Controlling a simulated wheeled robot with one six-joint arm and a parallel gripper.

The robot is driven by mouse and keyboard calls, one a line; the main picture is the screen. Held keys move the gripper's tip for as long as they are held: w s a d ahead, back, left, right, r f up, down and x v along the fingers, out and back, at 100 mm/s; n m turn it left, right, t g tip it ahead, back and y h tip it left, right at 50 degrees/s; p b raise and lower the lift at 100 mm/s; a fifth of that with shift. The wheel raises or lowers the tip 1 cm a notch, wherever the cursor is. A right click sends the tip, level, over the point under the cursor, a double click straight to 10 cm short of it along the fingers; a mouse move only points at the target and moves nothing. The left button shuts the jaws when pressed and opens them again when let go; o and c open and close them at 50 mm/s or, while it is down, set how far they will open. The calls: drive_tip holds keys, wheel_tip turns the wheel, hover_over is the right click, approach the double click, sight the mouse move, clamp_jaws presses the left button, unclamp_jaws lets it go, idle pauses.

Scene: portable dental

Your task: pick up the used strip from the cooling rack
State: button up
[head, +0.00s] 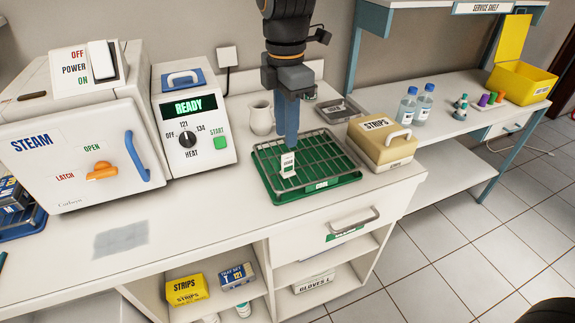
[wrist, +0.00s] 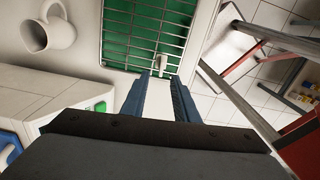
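The cooling rack (head: 262,172) is a dark wire grid over a green tray marked COOL, on the white counter. A small white upright strip (head: 287,163) stands near its front left part. The rack (wrist: 113,45) fills the top of the wrist view, with the white strip (wrist: 163,61) at its near edge. My gripper (head: 289,147) points down above the strip. No contact with the strip shows. Any marking that tells whether it is used is unreadable.
A STRIPS box (head: 383,143) stands right of the rack and a white jug (head: 261,118) behind left. A heater showing READY (head: 195,120) and a steam unit (head: 75,155) are left. A grey tray (head: 339,109) lies behind. The counter in front left is mostly clear.

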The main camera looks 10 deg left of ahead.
sight(288, 154)
drive_tip(key=shift+d+f+p, duration=0.2)
drive_tip(key=shift+f+p, duration=1.05)
drive_tip(key=shift+f, duration=2.55)
clamp_jaws()
